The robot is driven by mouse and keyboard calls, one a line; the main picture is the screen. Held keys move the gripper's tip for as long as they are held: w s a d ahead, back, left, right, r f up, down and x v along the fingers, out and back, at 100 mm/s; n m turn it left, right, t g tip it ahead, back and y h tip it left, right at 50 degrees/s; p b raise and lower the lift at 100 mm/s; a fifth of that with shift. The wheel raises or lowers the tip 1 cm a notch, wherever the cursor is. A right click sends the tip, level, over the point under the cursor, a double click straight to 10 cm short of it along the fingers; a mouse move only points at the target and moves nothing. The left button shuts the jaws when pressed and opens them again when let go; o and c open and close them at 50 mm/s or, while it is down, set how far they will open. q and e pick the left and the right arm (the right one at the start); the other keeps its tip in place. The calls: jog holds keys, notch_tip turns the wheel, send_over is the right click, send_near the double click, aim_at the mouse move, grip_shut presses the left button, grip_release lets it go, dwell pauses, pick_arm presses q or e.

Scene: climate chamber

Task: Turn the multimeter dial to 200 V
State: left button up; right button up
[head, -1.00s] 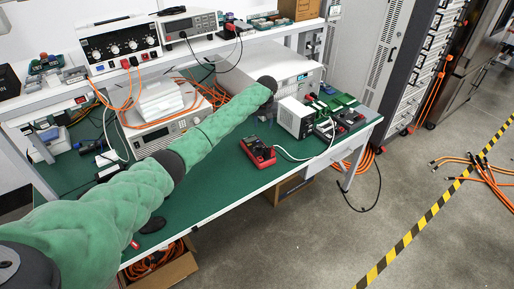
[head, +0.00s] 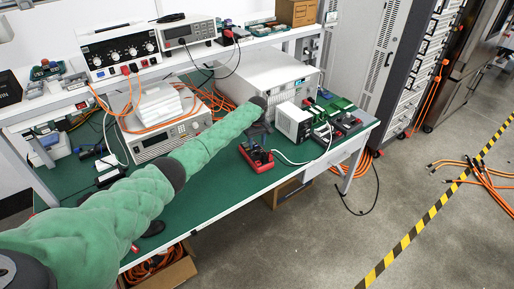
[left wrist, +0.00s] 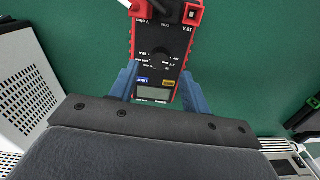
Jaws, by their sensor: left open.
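The red and dark grey multimeter (head: 262,166) lies on the green bench mat near the front edge. In the left wrist view the multimeter (left wrist: 161,60) shows its dial (left wrist: 160,54), its display and its jack end, with plugs in it. I cannot read the dial's setting. My left gripper (head: 258,150) is over the multimeter and covers part of it in the head view. In the left wrist view the blue fingers of my left gripper (left wrist: 159,82) are open, one on each side of the multimeter's display end. Whether they touch it I cannot tell. My right gripper is not in view.
A white box-shaped unit (head: 293,122) stands right behind the multimeter. A white cable (head: 292,162) runs from the multimeter to the right. A large white instrument (head: 262,80) stands at the back.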

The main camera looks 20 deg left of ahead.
aim_at(257, 150)
pick_arm(q)
jog(key=shift+f+p, duration=0.45)
jog(key=shift+f, duration=1.65)
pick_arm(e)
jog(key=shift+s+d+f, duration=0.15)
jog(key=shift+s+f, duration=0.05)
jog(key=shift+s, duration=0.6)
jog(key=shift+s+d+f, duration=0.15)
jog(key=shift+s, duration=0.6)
pick_arm(q)
jog(key=c, duration=1)
